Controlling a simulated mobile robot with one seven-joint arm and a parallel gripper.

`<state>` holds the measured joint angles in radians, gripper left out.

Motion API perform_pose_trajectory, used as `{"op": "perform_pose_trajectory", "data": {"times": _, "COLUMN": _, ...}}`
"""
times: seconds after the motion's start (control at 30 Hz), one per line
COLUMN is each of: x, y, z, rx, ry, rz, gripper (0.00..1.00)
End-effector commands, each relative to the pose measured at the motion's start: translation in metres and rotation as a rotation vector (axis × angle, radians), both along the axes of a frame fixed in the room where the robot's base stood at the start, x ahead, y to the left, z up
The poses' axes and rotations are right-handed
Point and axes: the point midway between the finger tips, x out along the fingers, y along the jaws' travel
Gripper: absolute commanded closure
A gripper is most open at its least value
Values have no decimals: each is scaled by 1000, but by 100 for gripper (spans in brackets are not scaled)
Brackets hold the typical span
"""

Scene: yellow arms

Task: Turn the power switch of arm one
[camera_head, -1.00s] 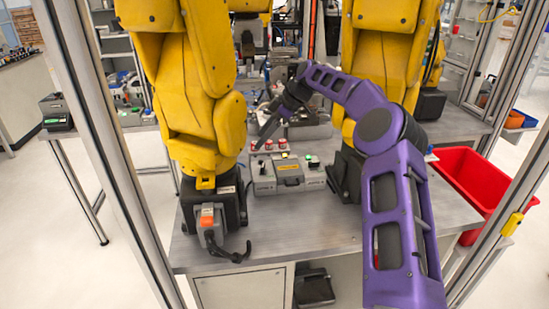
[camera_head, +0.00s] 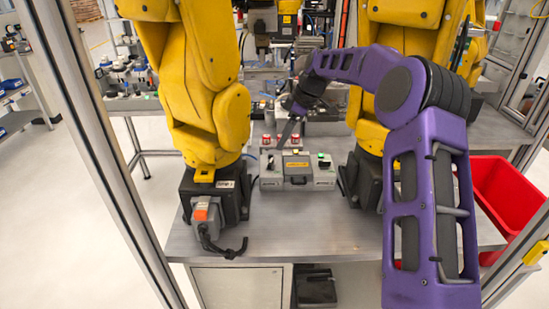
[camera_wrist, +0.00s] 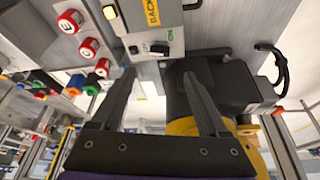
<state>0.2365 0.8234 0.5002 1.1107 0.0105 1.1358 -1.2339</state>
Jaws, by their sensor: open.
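The grey control box (camera_head: 299,180) stands on the table between the two yellow arms. It also shows at the top of the wrist view (camera_wrist: 197,18). A black rotary switch (camera_wrist: 159,49) with a green ON mark is on the box there, just beyond the gap between my fingertips. My gripper (camera_wrist: 158,76) is open and empty, its fingers pointing towards the box and apart from the switch. In the head view my gripper (camera_head: 284,135) is above the box's back left part. The left yellow arm (camera_head: 205,115) has a labelled black base; the label is too small to read.
Red buttons (camera_wrist: 88,48) sit beside the switch area. The left arm's black base (camera_wrist: 228,80) is close to my right finger. An orange-topped connector (camera_head: 202,212) with a loose cable is on that base. A red bin (camera_head: 505,190) stands at right. The table front is clear.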

Motion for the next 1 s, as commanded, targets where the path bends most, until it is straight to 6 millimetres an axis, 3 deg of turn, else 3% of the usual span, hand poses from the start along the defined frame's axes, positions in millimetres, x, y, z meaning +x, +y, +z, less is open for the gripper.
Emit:
{"op": "perform_pose_trajectory", "data": {"times": 0.3, "x": 5, "y": 24, "z": -60, "rx": 0, "ry": 2, "rz": 0, "gripper": 22}}
{"op": "perform_pose_trajectory", "data": {"times": 0.5, "x": 8, "y": 33, "z": -83, "rx": 1, "ry": 2, "rz": 0, "gripper": 22}}
{"op": "perform_pose_trajectory", "data": {"times": 0.9, "x": 9, "y": 35, "z": -89, "rx": 0, "ry": -1, "rz": 0, "gripper": 22}}
{"op": "perform_pose_trajectory", "data": {"times": 1.0, "x": 9, "y": 35, "z": -89, "rx": 0, "ry": -1, "rz": 0, "gripper": 40}}
